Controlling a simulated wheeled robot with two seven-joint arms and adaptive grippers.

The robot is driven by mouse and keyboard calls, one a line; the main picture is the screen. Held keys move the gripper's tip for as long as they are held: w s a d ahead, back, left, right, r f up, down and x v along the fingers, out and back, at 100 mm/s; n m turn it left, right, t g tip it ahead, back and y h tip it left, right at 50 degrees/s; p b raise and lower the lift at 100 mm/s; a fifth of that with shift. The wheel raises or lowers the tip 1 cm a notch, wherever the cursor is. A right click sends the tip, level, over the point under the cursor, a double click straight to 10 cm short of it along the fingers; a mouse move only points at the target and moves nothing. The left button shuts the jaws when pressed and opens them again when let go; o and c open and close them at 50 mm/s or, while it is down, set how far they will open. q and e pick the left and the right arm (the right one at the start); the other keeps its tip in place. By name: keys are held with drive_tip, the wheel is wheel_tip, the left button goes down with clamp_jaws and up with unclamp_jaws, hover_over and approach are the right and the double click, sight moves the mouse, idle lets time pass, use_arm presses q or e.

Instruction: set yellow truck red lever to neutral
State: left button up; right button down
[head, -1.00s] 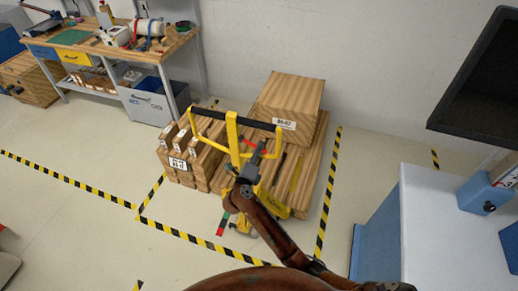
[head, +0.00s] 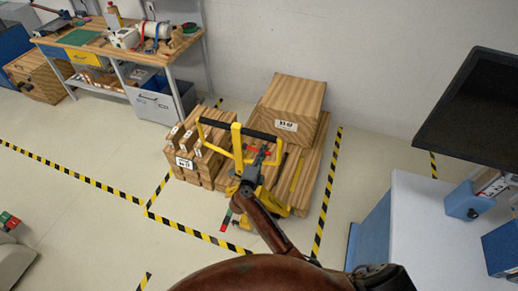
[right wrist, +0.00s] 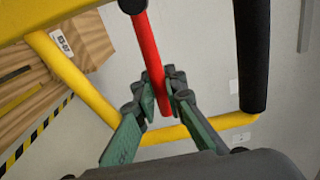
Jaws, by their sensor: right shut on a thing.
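The yellow truck (head: 237,147) is a hand pallet truck with a yellow handle frame and a black grip bar (head: 240,130). It stands at the wooden crates. Its red lever (right wrist: 150,50) shows clearly in the right wrist view, running down between my fingers below a dark mount. In the head view only small red bits show near the gripper. My right gripper (right wrist: 163,95), with green fingers, is shut on the lever near its lower end. It also shows in the head view (head: 258,157), inside the handle frame. My left gripper is not in view.
Stacked wooden crates (head: 293,97) stand behind the truck, inside black-and-yellow floor tape (head: 322,210). A workbench (head: 165,55) is at the back left. A white-topped counter (head: 430,215) and a dark screen (head: 480,105) are at the right. Floor at the left is mostly clear.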

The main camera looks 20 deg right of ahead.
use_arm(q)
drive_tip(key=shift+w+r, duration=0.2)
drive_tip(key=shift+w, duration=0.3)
